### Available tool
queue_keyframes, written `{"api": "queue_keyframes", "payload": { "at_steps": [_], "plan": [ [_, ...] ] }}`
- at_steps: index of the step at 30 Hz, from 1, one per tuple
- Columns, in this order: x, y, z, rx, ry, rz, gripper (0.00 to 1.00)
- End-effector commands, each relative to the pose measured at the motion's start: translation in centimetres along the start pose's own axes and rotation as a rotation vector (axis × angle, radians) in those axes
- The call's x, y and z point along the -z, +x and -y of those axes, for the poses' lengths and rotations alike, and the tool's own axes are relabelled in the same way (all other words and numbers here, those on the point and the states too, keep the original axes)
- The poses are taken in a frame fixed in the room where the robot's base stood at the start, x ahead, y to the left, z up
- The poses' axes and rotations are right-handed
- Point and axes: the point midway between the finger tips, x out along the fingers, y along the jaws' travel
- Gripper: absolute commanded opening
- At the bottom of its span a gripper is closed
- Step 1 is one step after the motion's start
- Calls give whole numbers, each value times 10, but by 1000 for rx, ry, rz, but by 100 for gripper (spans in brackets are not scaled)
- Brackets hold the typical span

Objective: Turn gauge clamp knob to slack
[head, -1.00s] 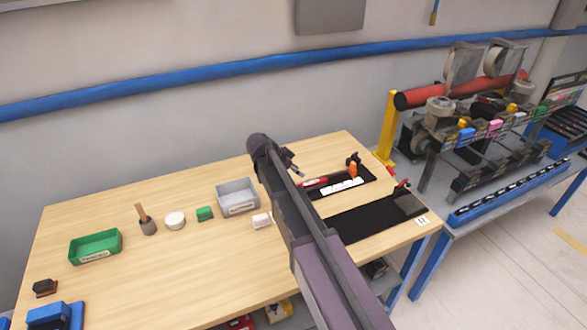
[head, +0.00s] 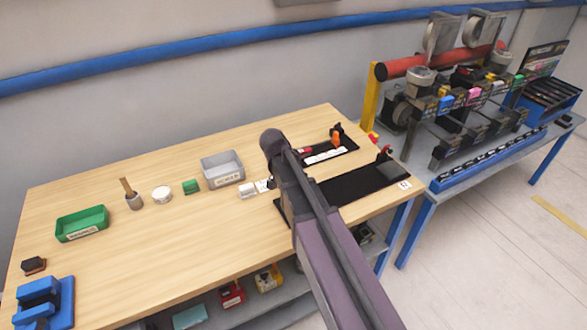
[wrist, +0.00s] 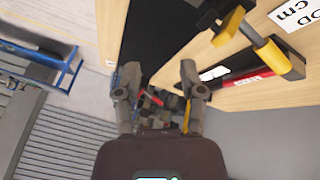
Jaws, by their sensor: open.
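I cannot make out a gauge clamp knob for certain in either view. In the head view a small red-topped dark fitting (head: 384,153) stands at the far edge of the long black mat (head: 350,187), on the right of the wooden table. My gripper (wrist: 160,82) is open in the wrist view. Small dark parts with a red piece (wrist: 150,99) show between and beyond its fingers, too blurred to name. No object is seen held.
A black tray (head: 346,149) holds white blocks and an orange-handled item (head: 336,139). A grey bin (head: 222,168) and green tray (head: 82,223) stand left. The table's front left is mostly clear.

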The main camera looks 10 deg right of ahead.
Motion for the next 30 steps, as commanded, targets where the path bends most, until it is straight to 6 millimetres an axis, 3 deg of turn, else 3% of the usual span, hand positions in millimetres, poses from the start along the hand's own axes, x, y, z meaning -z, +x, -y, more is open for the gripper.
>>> {"api": "queue_keyframes", "payload": {
  "at_steps": [10, 18, 24, 30],
  "plan": [
    [-65, 46, -63, 141, -353, 178, 51],
    [-113, 66, -100, 319, -637, 262, 51],
    [-130, 69, -110, 397, -744, 275, 51],
    [-132, 69, -111, 412, -767, 276, 51]
  ]
}}
